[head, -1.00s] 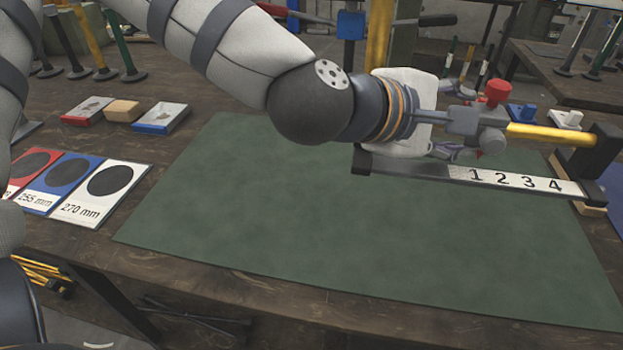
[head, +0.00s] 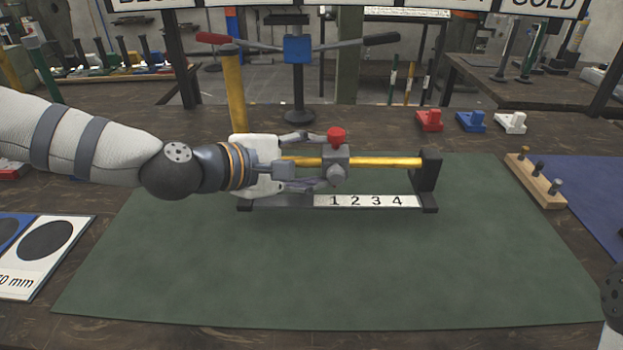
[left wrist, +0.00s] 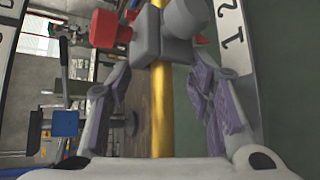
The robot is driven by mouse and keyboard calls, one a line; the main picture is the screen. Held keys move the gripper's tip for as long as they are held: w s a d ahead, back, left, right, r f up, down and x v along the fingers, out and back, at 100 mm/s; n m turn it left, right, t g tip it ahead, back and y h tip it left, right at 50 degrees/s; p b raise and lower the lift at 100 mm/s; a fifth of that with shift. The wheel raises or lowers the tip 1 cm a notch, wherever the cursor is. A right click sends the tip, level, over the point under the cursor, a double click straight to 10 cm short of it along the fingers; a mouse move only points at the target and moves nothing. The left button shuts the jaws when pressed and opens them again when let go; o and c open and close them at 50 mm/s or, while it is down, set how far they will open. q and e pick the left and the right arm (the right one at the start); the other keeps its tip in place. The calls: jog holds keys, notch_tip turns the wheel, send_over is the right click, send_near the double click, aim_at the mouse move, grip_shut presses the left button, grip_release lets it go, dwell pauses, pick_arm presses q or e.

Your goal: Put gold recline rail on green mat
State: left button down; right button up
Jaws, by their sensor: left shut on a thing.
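The gold recline rail is a gold rod (head: 385,162) between dark end brackets, with a white strip numbered 1 2 3 4 (head: 367,201) along its base. A grey slider block with a red knob (head: 337,134) sits on the rod. My left gripper (head: 322,161) is shut on the rail near the slider block. In the left wrist view, the gold rod (left wrist: 161,110) runs between the two fingers. The rail is level over the back middle of the green mat (head: 320,275). I cannot tell whether its base touches the mat.
A wooden block with pegs (head: 536,181) lies at the mat's right edge, beside a blue mat (head: 590,195). Red, blue and white holders (head: 472,122) stand behind. A press with a blue block (head: 297,50) stands at the back. The front of the green mat is bare.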

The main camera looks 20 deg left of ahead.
pick_arm(q)
jog(key=shift+w+a+f+b, duration=0.15)
jog(key=shift+f+b, duration=0.15)
jog(key=shift+f, duration=0.7)
jog(key=shift+s+a+f+b, duration=0.1)
jog(key=shift+f+b, duration=0.15)
jog(key=shift+f, duration=0.7)
jog(key=c, duration=0.8)
grip_release()
pick_arm(e)
jog(key=shift+s+f+g, duration=0.3)
jog(key=shift+s+f, duration=0.3)
jog(key=shift+f, duration=0.1)
pick_arm(q)
jog(key=shift+a+r, duration=0.15)
jog(key=shift+r, duration=0.3)
jog(key=p+v, duration=0.5)
jog(key=v, duration=0.6)
jog(key=shift+s, duration=0.4)
pick_arm(e)
jog(key=w+r+t, duration=0.2)
jog(key=w+r, duration=0.3)
jog(key=r, duration=0.1)
jog(key=shift+w, duration=0.4)
pick_arm(q)
jog(key=shift+a+f, duration=0.1)
